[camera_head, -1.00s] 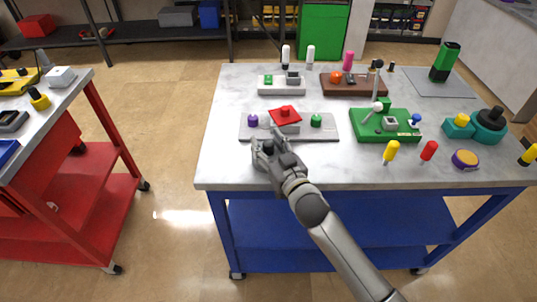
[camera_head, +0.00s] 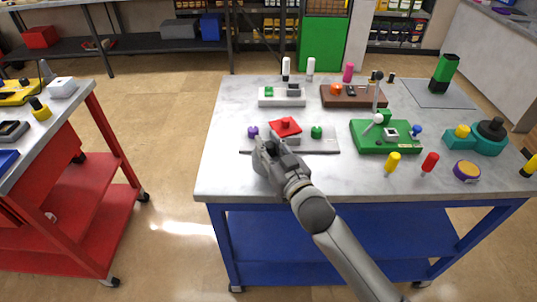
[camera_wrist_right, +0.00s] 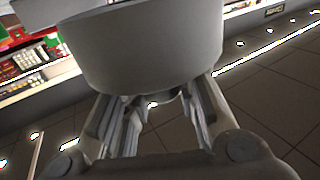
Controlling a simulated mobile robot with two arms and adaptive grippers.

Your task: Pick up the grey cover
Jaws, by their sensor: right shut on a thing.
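My right gripper (camera_head: 268,150) is above the near left part of the table, in front of the grey plate. In the right wrist view its two fingers (camera_wrist_right: 160,98) are shut on a large, round grey cover (camera_wrist_right: 150,50). The cover fills the upper middle of that view, with the fingers at its lower side. In the head view the cover cannot be told apart from the grey gripper. My left gripper is not in view.
The grey plate (camera_head: 325,145) carries a red part (camera_head: 285,126), a purple knob (camera_head: 252,132) and a green knob (camera_head: 316,132), close behind the gripper. A green board (camera_head: 365,142) with levers stands to the right. The table's front left is clear.

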